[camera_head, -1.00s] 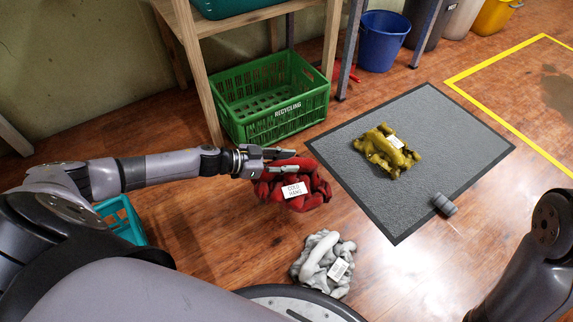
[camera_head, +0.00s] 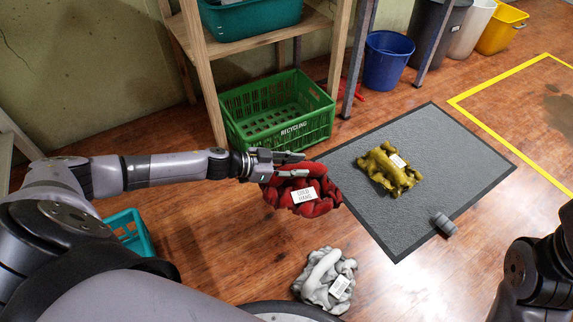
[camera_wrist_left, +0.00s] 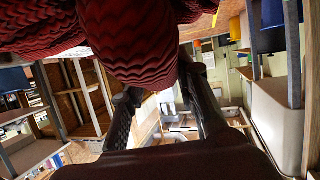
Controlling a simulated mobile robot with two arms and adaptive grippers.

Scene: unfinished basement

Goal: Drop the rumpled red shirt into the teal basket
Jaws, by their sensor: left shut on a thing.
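The rumpled red shirt (camera_head: 325,190) has a white label and hangs from my left gripper (camera_head: 300,163), whose fingers are shut on it. The shirt is in the air over the wooden floor, in front of the green crate and by the grey mat's left edge. In the left wrist view the red cloth (camera_wrist_left: 130,40) fills the upper middle, between and beyond the dark fingers. The teal basket (camera_head: 131,230) stands on the floor at the lower left, partly hidden behind my left arm. My right arm shows at the right edge; its gripper is out of view.
A green recycling crate (camera_head: 285,133) stands by a wooden shelf that bears a teal tub (camera_head: 250,18). A grey mat (camera_head: 430,140) holds a mustard cloth (camera_head: 388,170) and a small grey roll (camera_head: 444,224). A grey cloth (camera_head: 325,280) lies near my base. A blue bin (camera_head: 387,60) stands behind.

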